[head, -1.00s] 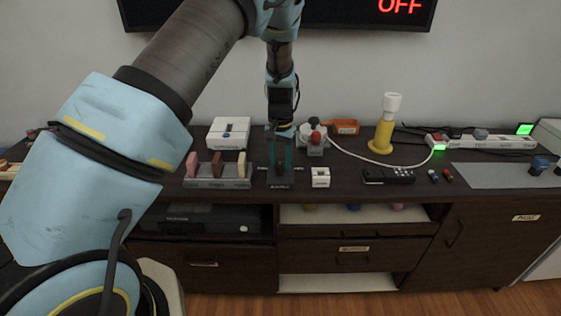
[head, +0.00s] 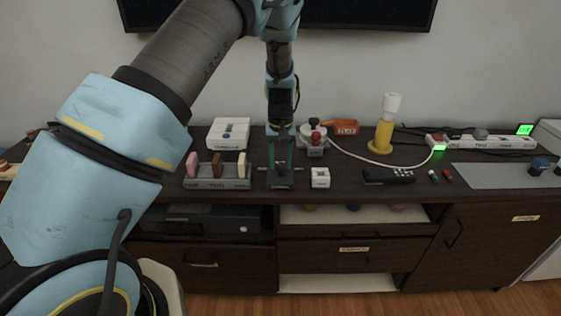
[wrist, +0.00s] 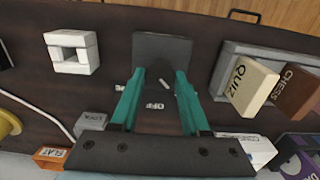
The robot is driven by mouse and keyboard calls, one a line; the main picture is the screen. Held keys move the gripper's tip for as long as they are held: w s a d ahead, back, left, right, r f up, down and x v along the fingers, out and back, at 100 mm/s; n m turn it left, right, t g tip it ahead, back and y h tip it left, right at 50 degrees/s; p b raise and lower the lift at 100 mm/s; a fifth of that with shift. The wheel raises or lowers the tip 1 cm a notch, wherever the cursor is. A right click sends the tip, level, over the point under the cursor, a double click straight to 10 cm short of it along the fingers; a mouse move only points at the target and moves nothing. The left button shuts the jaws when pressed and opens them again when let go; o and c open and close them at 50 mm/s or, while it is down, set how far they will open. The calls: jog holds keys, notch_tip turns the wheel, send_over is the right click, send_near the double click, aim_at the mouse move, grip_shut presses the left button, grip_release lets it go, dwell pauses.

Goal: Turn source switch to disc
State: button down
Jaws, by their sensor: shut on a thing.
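The source switch is a dark box (head: 280,184) near the front edge of the cabinet top. In the wrist view its dark block (wrist: 161,47) lies at the top centre, with a dark knob carrying a short white pointer mark by the fingertips. A label reading OFF lies between the fingers; another small label is partly hidden by the left finger. My gripper (wrist: 158,82) has its two green fingers on either side of the knob and is shut on it. It also shows in the head view (head: 280,158), pointing down. The exact contact is hard to see.
A holder (head: 218,184) with pink, brown and cream pieces stands left of the switch. A small white block (head: 320,177) stands close on the right. A box with red and grey knobs (head: 314,139) stands behind, and a dark remote (head: 388,177) lies further right.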

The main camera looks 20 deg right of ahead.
aim_at(281, 165)
jog(key=shift+c, duration=1.9)
grip_release()
notch_tip(281, 165, up, 11)
jog(key=b, duration=0.2)
jog(key=shift+f, duration=0.1)
jog(key=a+r+n, duration=0.2)
jog(key=a+r, duration=0.1)
jog(key=a, duration=1.9)
jog(key=s+a+n+t, duration=0.1)
jog(key=s+a, duration=0.9)
jog(key=a, duration=0.4)
jog(key=shift+s+a+r+n+t, duration=0.15)
jog(key=shift+s+r+n+t, duration=0.15)
jog(key=shift+s, duration=0.05)
